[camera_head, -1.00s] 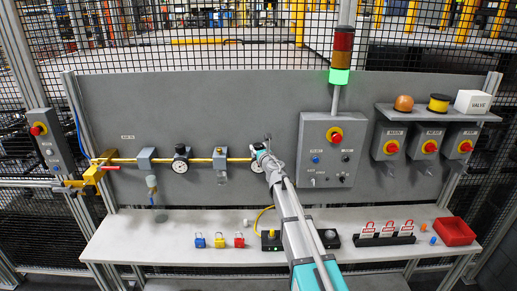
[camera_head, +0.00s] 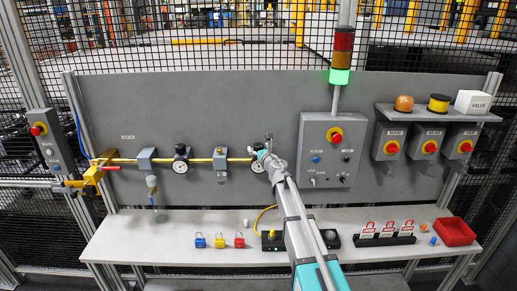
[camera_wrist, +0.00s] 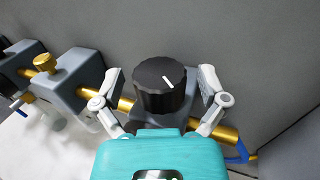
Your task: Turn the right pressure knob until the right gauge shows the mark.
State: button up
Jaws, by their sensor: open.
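The right pressure knob (camera_wrist: 161,87) is black and ribbed, with a white line on its top; it fills the middle of the wrist view. My gripper (camera_wrist: 157,90) is open around it, one finger on each side, with a visible gap at the right finger. In the head view my gripper (camera_head: 268,152) covers most of the knob. The right gauge (camera_head: 257,166) is a white dial, partly hidden behind my gripper; its needle and mark are too small to read.
The left regulator and its gauge (camera_head: 180,166) sit further left on the yellow pipe (camera_head: 205,160). A grey block with a brass fitting (camera_wrist: 45,64) stands left of the knob. A control box (camera_head: 326,150) is close on my arm's right. The shelf below holds small padlocks (camera_head: 220,241).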

jog(key=shift+s, duration=0.15)
jog(key=v, duration=1.1)
jog(key=shift+s+d, duration=0.2)
jog(key=shift+s, duration=0.15)
jog(key=shift+a, duration=0.1)
jog(key=s+a+m+h, duration=0.2)
jog(key=a+m+h, duration=0.5)
jog(key=h, duration=0.4)
jog(key=shift+a+r, duration=0.25)
jog(key=shift+a, duration=0.15)
jog(key=shift+w, duration=0.1)
jog(key=x, duration=1.3)
jog(key=shift+w+d+r, duration=0.1)
jog(key=shift+w, duration=0.25)
